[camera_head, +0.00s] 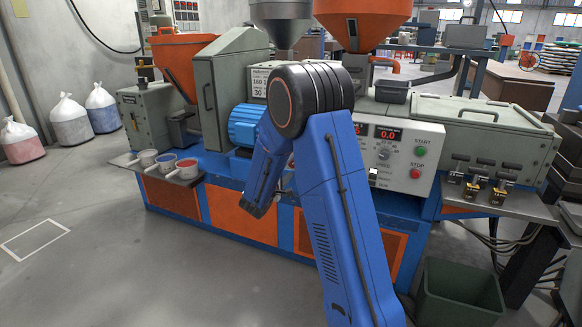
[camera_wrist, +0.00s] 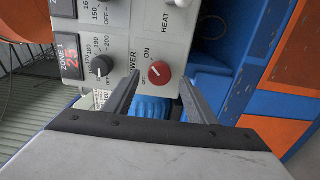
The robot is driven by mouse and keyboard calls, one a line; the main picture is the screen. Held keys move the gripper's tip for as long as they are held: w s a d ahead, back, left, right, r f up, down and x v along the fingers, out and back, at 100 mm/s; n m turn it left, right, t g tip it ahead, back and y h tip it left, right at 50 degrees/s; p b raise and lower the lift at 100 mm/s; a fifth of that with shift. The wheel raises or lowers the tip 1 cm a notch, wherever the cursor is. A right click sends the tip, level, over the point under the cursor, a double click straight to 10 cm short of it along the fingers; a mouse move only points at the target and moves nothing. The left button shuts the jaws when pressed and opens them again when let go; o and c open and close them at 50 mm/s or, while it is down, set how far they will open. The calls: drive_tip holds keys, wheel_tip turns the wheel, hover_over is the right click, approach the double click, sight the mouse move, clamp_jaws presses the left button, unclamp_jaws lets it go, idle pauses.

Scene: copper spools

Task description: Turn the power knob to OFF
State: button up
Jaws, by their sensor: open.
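The red power knob (camera_wrist: 160,71) sits on a light grey panel (camera_wrist: 138,20) in the wrist view, with POWER, ON and OFF lettering on its left side. A small pale mark shows on the knob's left part; I cannot tell for sure which label it points to. My gripper (camera_wrist: 159,79) is open, with one finger to the left of the knob and one to the right. The fingers appear apart from the knob; their depth to the panel is unclear. In the head view my arm hides the power knob and the gripper's fingers are not clear.
A black ZONE 1 dial (camera_wrist: 103,66) with a red display (camera_wrist: 71,62) is left of the power knob, close to the left finger. In the head view, a panel with a green START button (camera_head: 421,152) and red STOP button (camera_head: 415,174) is right of my arm.

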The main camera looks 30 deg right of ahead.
drive_tip(key=shift+x, duration=1.6)
drive_tip(key=c, duration=1)
drive_tip(key=shift+c, duration=0.2)
drive_tip(key=shift+s+f+n, duration=0.1)
drive_tip(key=shift+n, duration=8.9)
